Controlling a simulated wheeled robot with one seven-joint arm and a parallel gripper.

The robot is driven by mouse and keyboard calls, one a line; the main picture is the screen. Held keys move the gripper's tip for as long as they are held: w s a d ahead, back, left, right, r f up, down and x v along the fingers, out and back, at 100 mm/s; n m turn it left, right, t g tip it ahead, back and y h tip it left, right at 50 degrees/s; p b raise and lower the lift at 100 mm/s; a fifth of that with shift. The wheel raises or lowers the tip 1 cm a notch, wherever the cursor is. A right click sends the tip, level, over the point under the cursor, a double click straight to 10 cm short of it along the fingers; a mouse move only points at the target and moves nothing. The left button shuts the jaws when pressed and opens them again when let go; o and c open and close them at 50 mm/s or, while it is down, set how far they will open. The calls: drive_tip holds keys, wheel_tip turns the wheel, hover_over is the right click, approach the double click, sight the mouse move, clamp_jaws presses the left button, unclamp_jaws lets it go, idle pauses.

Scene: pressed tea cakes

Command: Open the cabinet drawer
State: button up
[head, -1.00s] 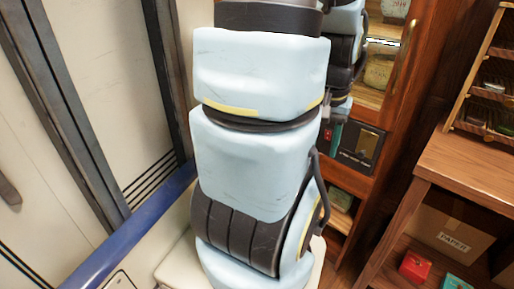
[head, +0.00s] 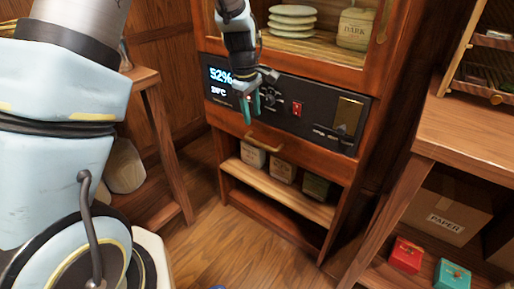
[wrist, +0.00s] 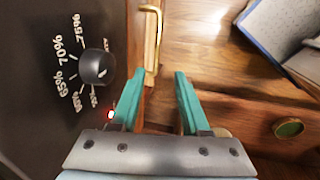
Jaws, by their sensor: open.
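The wooden cabinet (head: 375,105) stands in the middle of the head view. Its drawer front (head: 310,160) is a wooden band under the black control panel and looks flush, so shut. A brass bar handle (head: 263,144) is on the drawer front; it also shows in the wrist view (wrist: 154,50). My gripper (head: 251,110) is open and empty in front of the panel, just above and left of the handle. In the wrist view its two teal fingers (wrist: 158,88) are spread, with the handle beyond their tips and not between them.
The black panel (head: 330,112) has a lit display, a red switch and a dial (wrist: 97,67) close to my fingers. Shelves with jars (head: 283,168) lie below the drawer. A wooden table (head: 470,150) stands at right. A stool (head: 150,120) is at left. Bare floor (head: 205,235) lies in front.

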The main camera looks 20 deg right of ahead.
sight(259, 144)
drive_tip(key=x, duration=1.1)
drive_tip(key=shift+s+d, duration=0.2)
drive_tip(key=shift+d, duration=0.2)
clamp_jaws()
idle(0.9)
